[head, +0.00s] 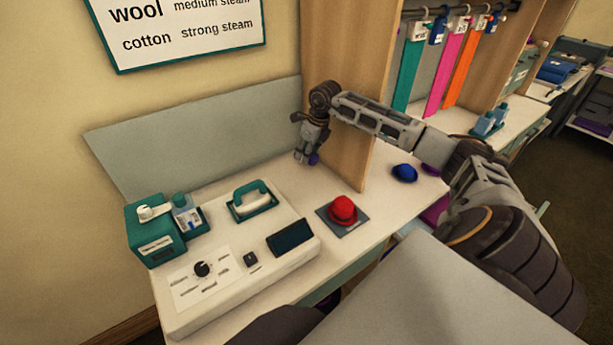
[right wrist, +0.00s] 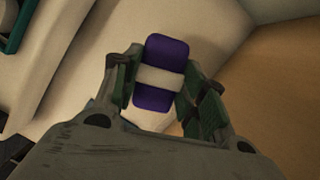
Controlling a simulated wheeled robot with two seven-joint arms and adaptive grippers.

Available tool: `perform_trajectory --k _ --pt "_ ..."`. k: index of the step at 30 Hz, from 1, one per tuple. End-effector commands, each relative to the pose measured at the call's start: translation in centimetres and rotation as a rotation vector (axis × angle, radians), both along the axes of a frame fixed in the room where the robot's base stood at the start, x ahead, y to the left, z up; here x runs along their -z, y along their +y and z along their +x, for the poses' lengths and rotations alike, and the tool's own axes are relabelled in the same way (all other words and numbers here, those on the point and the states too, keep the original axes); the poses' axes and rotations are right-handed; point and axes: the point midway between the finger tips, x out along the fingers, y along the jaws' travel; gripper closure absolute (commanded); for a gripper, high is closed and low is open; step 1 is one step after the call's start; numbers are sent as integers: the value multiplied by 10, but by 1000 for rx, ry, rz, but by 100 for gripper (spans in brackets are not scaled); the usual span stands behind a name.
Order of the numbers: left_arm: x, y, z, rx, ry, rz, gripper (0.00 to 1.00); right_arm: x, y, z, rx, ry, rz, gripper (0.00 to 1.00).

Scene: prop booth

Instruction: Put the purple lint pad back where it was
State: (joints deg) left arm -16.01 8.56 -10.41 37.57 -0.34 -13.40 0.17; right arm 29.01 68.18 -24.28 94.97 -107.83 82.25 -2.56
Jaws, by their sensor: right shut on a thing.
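The purple lint pad (right wrist: 168,52) has a pale band across its middle and sits between the fingers of my right gripper (right wrist: 157,90) in the right wrist view. In the head view, my right gripper (head: 307,156) points down near the back of the white counter, beside the wooden divider. A bit of the purple pad (head: 314,159) shows at its fingertips; most of it is hidden there. The gripper is shut on the pad. I cannot tell how far the pad is from the counter top. My left gripper is not in view.
A white ironing station with a teal iron (head: 253,202) and a teal box (head: 154,230) stands left. A blue hat (head: 404,173) lies right of the wooden divider (head: 352,95). Ties hang behind.

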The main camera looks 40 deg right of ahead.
Motion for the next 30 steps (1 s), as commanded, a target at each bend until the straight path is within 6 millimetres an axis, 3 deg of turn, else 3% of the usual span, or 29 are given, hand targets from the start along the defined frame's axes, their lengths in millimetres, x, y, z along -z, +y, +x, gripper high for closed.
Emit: perform_trajectory --k 13,30 --pt "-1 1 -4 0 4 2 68 54 1 -1 -1 3 2 77" --pt "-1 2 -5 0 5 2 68 67 0 0 0 2 0 77"
